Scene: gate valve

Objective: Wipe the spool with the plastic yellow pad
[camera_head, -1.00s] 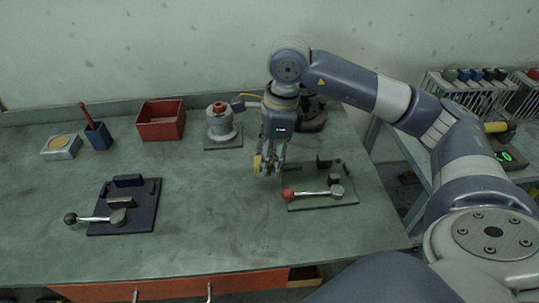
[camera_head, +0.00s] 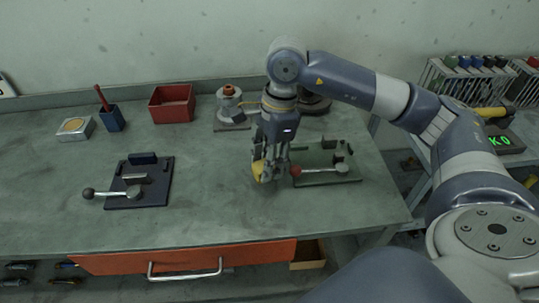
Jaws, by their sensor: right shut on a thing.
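My right gripper (camera_head: 271,173) points down over the bench, shut on the yellow pad (camera_head: 257,170). The pad shows at the left side of the fingertips, partly hidden by them. The grey spool (camera_head: 230,108), with an orange-brown top, stands upright on a small plate at the back of the bench. It is behind and left of the gripper, apart from the pad; my wrist is close to its right side. My left gripper is out of view.
A green clamp plate with a red-knobbed lever (camera_head: 325,178) lies just right of the gripper. A dark clamp plate (camera_head: 152,194), a red bin (camera_head: 172,104), a blue holder (camera_head: 112,119) and a white box (camera_head: 75,128) stand left. The front middle of the bench (camera_head: 215,215) is clear.

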